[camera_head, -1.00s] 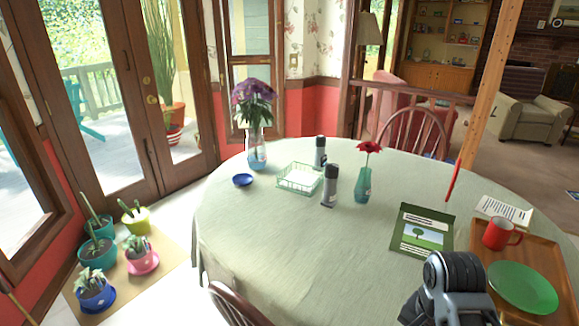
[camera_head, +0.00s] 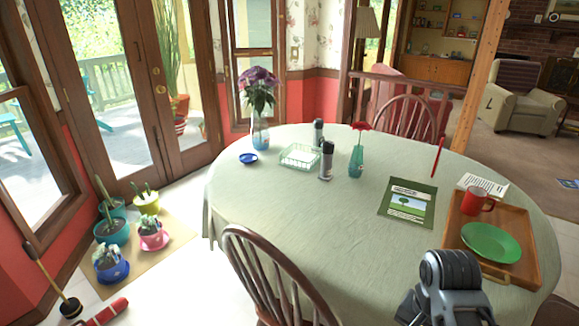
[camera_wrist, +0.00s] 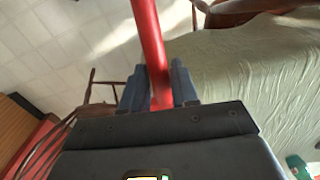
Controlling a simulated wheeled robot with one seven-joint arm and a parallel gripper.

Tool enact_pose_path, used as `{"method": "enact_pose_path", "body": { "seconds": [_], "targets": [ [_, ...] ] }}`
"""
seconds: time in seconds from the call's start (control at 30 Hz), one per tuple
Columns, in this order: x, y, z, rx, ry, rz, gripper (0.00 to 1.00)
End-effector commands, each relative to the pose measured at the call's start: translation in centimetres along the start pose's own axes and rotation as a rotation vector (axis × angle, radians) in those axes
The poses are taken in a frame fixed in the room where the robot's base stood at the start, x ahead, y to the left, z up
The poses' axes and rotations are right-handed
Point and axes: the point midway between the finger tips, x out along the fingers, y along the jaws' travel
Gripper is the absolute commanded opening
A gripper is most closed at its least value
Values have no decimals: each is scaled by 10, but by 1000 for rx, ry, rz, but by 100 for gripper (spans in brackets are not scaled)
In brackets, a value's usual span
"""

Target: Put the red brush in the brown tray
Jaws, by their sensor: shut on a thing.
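My gripper (camera_wrist: 160,88) is shut on a smooth red handle, which I take as the red brush (camera_wrist: 149,38). The handle runs up out of the top of the wrist view, and the brush's head does not show. In the wrist view, the gripper is above tiled floor beside the table's cloth edge. The brown tray (camera_head: 531,262) lies at the right side of the table, with a green plate (camera_head: 490,243) and a red mug (camera_head: 477,203) on it. In the head view only part of my arm shows, in front of the tray; the fingers are hidden.
A picture book (camera_head: 407,203) and a paper (camera_head: 484,184) lie near the tray. A thin red stick (camera_head: 437,158) stands near the table's far edge. A wooden chair (camera_head: 262,275) is at the front. The table's (camera_head: 290,215) left front is clear.

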Motion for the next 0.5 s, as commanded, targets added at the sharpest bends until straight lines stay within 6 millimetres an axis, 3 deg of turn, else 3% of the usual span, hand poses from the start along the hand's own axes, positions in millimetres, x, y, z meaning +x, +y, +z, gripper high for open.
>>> {"method": "enact_pose_path", "body": {
  "seconds": [0.27,0.5],
  "targets": [
    [19,-5,6,-218,0,1,0],
    [43,-12,16,-512,0,1,0]
  ]
}}
